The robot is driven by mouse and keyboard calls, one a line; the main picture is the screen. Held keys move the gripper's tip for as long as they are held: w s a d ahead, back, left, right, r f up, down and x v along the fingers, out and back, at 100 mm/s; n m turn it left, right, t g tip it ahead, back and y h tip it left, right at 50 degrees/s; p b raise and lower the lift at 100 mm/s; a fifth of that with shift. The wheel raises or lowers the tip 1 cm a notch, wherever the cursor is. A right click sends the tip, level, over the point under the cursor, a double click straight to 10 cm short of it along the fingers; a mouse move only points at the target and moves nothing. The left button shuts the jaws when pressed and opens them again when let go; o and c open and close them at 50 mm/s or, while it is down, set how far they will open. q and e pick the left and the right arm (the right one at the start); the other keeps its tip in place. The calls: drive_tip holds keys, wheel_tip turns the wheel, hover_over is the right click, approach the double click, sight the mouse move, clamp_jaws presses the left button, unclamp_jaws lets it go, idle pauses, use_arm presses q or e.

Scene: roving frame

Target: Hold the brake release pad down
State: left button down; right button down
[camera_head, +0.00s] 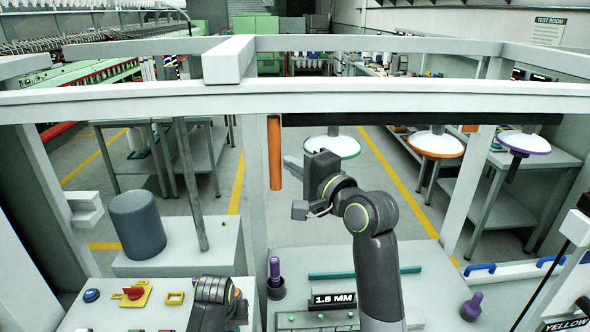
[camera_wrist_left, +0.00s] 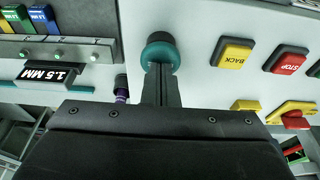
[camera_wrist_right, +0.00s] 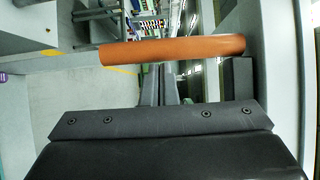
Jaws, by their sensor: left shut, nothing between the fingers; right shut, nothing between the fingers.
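A round teal pad with a dark collar (camera_wrist_left: 160,52) is on the light panel in the left wrist view; I read no label on it. My left gripper (camera_wrist_left: 161,75) is shut and empty, with its fingertips over the pad, touching it or very close; contact is hard to tell. In the head view my left wrist hides the pad. My right gripper (camera_wrist_right: 159,72) is shut and empty, raised, with its fingertips next to an orange vertical tube (camera_head: 274,152). The tube crosses just ahead of the fingers in the right wrist view (camera_wrist_right: 172,49); I cannot tell if they touch.
Beside the pad are a yellow BACK button (camera_wrist_left: 234,53), a red STOP button (camera_wrist_left: 285,60) and a red knob on a yellow plate (camera_head: 134,292). A 1.5 MM sign (camera_head: 332,300) stands right of my left arm. A white frame beam (camera_head: 400,100) crosses above.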

use_arm(q)
drive_tip(key=shift+d, duration=0.15)
use_arm(e)
drive_tip(key=shift+a, duration=1.7)
drive_tip(key=shift+d, duration=0.1)
use_arm(q)
drive_tip(key=shift+f, duration=0.1)
use_arm(e)
drive_tip(key=shift+d, duration=0.4)
use_arm(q)
drive_tip(key=shift+a, duration=0.25)
drive_tip(key=shift+d, duration=0.1)
use_arm(e)
approach(273, 163)
drive_tip(key=d, duration=0.1)
drive_tip(key=s+d, duration=0.1)
drive_tip(key=d, duration=0.1)
drive_tip(key=s+d, duration=0.1)
drive_tip(key=d, duration=0.1)
drive_tip(key=shift+s+d, duration=0.1)
